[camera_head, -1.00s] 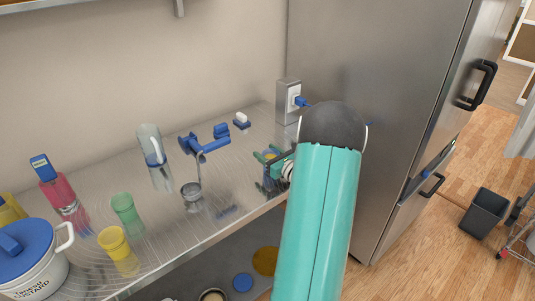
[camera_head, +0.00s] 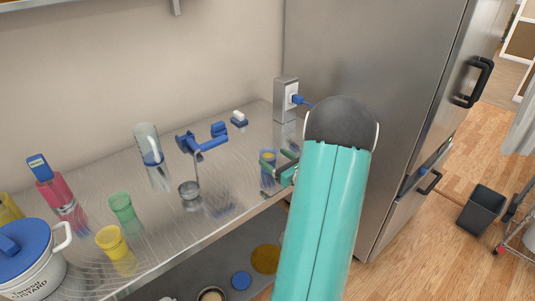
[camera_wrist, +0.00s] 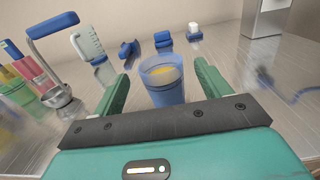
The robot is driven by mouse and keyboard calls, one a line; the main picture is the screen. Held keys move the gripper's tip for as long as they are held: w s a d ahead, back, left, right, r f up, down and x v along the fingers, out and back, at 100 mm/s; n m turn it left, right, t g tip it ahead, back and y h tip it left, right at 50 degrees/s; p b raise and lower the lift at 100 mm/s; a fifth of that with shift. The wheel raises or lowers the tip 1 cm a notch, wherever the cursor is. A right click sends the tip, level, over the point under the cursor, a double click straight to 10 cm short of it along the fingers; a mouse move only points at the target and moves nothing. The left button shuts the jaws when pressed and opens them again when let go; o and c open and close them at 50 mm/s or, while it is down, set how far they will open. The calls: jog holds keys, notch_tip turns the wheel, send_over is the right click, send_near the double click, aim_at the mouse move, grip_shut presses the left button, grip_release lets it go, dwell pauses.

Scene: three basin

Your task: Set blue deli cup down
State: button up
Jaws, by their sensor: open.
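The blue deli cup (camera_wrist: 163,88) stands upright on the steel counter in the wrist view, with something yellow inside it. My gripper (camera_wrist: 160,82) is open, with one green finger on each side of the cup and a visible gap to both. In the head view the cup (camera_head: 268,156) is small at the counter's front right, and my gripper (camera_head: 279,165) is around it, partly hidden by my arm.
A blue-handled metal tool (camera_head: 190,187) stands left of the cup, with a clear jug (camera_head: 148,146) behind. Green (camera_head: 123,208) and yellow (camera_head: 114,240) cups and a white pot (camera_head: 32,270) stand further left. The fridge (camera_head: 370,60) is at right.

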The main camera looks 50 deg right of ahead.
jog(key=v, duration=0.6)
jog(key=shift+s, duration=0.1)
jog(key=w+a+r+n+g+y, duration=0.1)
jog(key=w+a+r+n+y, duration=0.1)
jog(key=w+a+n+y, duration=0.35)
jog(key=w+a+r+n+g+y, duration=0.1)
jog(key=w+a+r+n+y, duration=0.15)
jog(key=a, duration=0.55)
jog(key=w+a+r+n+g+y, duration=0.1)
jog(key=a+r+n+g+y, duration=0.25)
jog(key=a+n+g, duration=0.95)
jog(key=s+a+r+n+t+h, duration=0.1)
jog(key=s+a+r+n+h, duration=0.2)
jog(key=s+a+n, duration=0.3)
jog(key=s+a+r+n+t+h, duration=0.2)
jog(key=s+a+n+h, duration=0.2)
jog(key=a+n, duration=0.7)
jog(key=shift+s+a+r+n+h, duration=0.3)
jog(key=shift+s+a+r+h, duration=0.1)
jog(key=shift+s+a, duration=0.7)
jog(key=shift+w+a, duration=0.1)
jog(key=shift+a, duration=0.05)
